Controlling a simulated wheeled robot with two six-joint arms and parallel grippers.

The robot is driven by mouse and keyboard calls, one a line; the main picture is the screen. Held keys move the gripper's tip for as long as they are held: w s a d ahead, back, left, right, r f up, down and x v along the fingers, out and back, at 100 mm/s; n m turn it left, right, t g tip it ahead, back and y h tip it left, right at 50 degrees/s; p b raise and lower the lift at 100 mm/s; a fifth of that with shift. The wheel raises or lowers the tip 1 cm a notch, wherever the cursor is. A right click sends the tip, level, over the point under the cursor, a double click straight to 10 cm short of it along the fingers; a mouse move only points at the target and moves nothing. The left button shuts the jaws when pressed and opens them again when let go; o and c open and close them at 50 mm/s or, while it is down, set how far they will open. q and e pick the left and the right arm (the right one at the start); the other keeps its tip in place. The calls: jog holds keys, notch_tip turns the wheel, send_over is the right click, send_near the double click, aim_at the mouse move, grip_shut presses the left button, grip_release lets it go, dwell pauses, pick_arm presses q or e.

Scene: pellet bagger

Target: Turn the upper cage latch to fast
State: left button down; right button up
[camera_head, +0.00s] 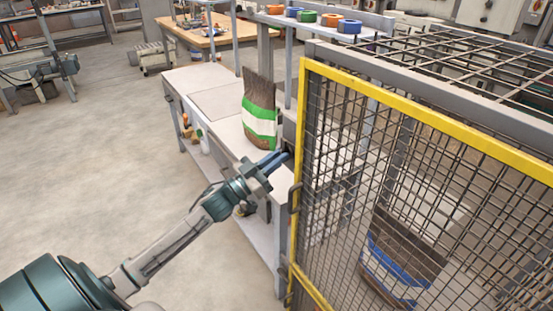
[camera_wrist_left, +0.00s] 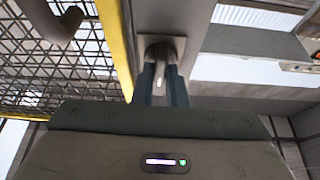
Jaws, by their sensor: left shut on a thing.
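The upper cage latch (camera_wrist_left: 160,48) shows in the left wrist view as a grey knob with a short lever on a pale plate, fixed to a grey post beside the yellow door frame. My left gripper (camera_wrist_left: 161,88) is shut on the latch lever, one finger on each side of it. In the head view my left gripper (camera_head: 284,157) reaches to the post beside the cage door's yellow frame (camera_head: 300,120). The latch itself is hard to make out there. The door looks close to the post. My right gripper is not in view.
A dark handle (camera_head: 294,196) sticks out from the door's edge below my gripper. A bench (camera_head: 200,90) with a green and white bag (camera_head: 260,112) stands behind my left arm. A blue and white bag (camera_head: 395,265) is inside the cage. Open floor lies left.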

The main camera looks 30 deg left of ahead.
pick_arm(q)
jog(key=shift+a+r+m+g+h+p, duration=0.2)
jog(key=shift+m+g+h, duration=0.8)
jog(key=shift+m, duration=2.65)
jog(key=shift+d+f+m+g+h+p, duration=0.1)
jog(key=shift+m+g+h+p, duration=0.25)
jog(key=shift+m+g, duration=2.35)
jog(key=shift+a+r+m+g+h+p, duration=0.1)
jog(key=shift+m+g+h+p, duration=0.4)
jog(key=shift+m, duration=4.15)
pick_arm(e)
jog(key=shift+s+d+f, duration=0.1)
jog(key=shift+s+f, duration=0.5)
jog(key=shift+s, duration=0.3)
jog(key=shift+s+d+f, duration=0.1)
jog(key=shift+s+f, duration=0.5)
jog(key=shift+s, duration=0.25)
pick_arm(q)
jog(key=c, duration=1.5)
grip_release()
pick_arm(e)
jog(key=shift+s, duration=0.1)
